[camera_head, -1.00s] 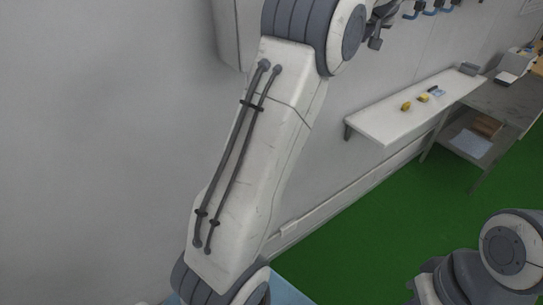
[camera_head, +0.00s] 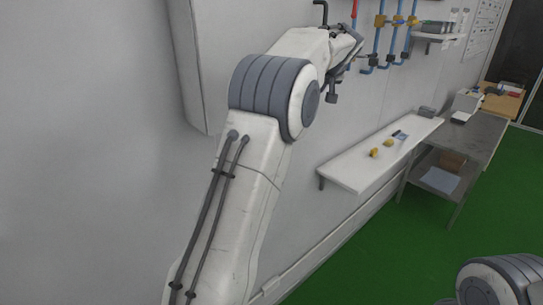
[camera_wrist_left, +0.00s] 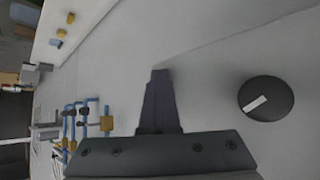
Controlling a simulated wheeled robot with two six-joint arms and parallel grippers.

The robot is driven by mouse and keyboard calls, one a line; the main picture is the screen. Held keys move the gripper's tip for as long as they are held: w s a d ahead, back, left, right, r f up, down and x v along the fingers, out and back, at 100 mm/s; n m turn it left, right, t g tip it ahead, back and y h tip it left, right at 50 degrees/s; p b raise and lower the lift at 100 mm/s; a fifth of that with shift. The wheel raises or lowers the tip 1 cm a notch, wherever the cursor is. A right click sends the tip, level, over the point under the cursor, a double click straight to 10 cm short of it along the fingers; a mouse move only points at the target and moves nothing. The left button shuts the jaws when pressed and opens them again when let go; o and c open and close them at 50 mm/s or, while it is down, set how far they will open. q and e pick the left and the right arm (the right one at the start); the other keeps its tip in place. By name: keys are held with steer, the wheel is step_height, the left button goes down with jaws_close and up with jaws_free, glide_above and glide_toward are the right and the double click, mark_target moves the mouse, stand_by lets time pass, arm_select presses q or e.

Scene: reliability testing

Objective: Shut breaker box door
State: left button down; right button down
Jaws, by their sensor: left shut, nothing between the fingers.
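A pale grey box (camera_head: 187,65), which looks like the breaker box, is on the wall at the upper left in the head view. Only its side and lower edge show, and its door cannot be made out there. My left gripper (camera_head: 345,45) is to the right of the box, partly hidden by its own wrist. In the left wrist view my left gripper (camera_wrist_left: 160,78) is shut and empty in front of a pale surface. A round black knob (camera_wrist_left: 266,98) with a white mark is to its right, apart from the fingers. My right gripper is out of view.
Blue pipes with yellow fittings (camera_head: 380,40) run on the wall right of my left gripper. A white shelf (camera_head: 350,172) with small yellow items sticks out below. A grey table (camera_head: 470,135) stands beyond it. The green floor (camera_head: 400,255) is open at the lower right.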

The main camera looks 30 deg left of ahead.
arm_select(q)
steer(key=shift+w+a+r, duration=0.1)
steer(key=shift+a+r, duration=0.2)
steer(key=shift+a, duration=0.05)
steer(key=s+d+r+b, duration=0.3)
steer(key=d+r, duration=0.3)
steer(key=d, duration=0.6)
steer(key=s+d+f+m+g+h+b, duration=0.1)
steer(key=s+d+f+m+h+b, duration=0.15)
steer(key=s+d+f+m, duration=0.45)
steer(key=s+d+f+m+g+h+b, duration=0.1)
steer(key=s+d+f+m+g+h, duration=0.15)
steer(key=s+d+f, duration=0.85)
steer(key=s+f+m+g+h+b, duration=0.1)
steer(key=s+f+m+g, duration=0.1)
steer(key=s+f, duration=0.7)
steer(key=s+a+f+m+g+h+b, duration=0.1)
steer(key=s+f+m+g+b, duration=0.1)
steer(key=s+f, duration=0.7)
steer(key=s+m, duration=0.1)
steer(key=s, duration=0.7)
steer(key=shift+s+a+f+m, duration=0.2)
steer(key=shift+s+f+m, duration=0.1)
steer(key=shift+s+m, duration=0.1)
